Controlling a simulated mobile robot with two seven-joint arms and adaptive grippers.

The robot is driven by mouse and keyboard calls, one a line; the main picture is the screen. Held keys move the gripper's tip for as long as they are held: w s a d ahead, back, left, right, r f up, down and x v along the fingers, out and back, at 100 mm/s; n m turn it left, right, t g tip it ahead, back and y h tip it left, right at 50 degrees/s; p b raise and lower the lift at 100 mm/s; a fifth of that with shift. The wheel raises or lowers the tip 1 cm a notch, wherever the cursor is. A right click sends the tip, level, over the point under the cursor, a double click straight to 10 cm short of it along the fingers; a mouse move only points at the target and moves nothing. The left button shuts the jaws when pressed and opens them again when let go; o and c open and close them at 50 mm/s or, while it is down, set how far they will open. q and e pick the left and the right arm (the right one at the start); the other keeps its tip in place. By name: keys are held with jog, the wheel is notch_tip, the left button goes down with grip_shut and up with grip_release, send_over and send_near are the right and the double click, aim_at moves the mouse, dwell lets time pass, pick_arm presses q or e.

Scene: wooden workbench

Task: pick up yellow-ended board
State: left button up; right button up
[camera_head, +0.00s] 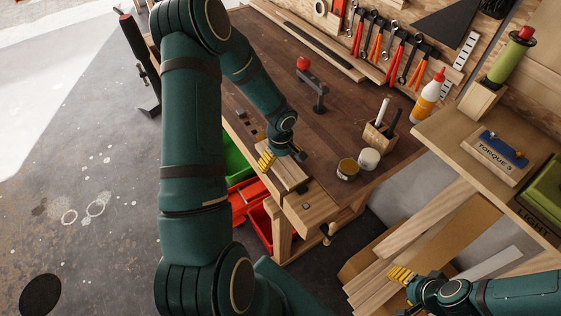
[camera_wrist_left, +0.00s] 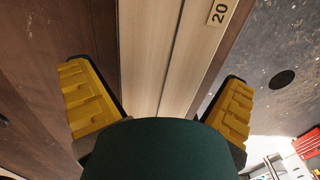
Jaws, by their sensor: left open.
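I cannot make out a yellow end on any board. Several pale boards (camera_head: 430,222) stand or lean in a cardboard box at the lower right, partly hidden by my right arm. My left gripper (camera_head: 280,160) is over the near corner of the workbench, well away from those boards. In the left wrist view its yellow fingers (camera_wrist_left: 160,100) are spread and empty, with pale wood with a dark seam beneath them. My right gripper (camera_head: 400,275) is beside the boxed boards at the lower right; whether its fingers are apart does not show.
The workbench (camera_head: 330,130) holds a red-topped clamp (camera_head: 312,88), two small cans (camera_head: 347,169) and a wooden pen holder (camera_head: 380,136). Red bins (camera_head: 250,200) and a green bin (camera_head: 236,165) sit under it. A shelf (camera_head: 450,130) stands at right. Grey floor at left is mostly free.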

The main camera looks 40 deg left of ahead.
pick_arm(q)
jog(key=c, duration=1.2)
jog(key=shift+o, duration=0.2)
jog(key=shift+r, duration=0.1)
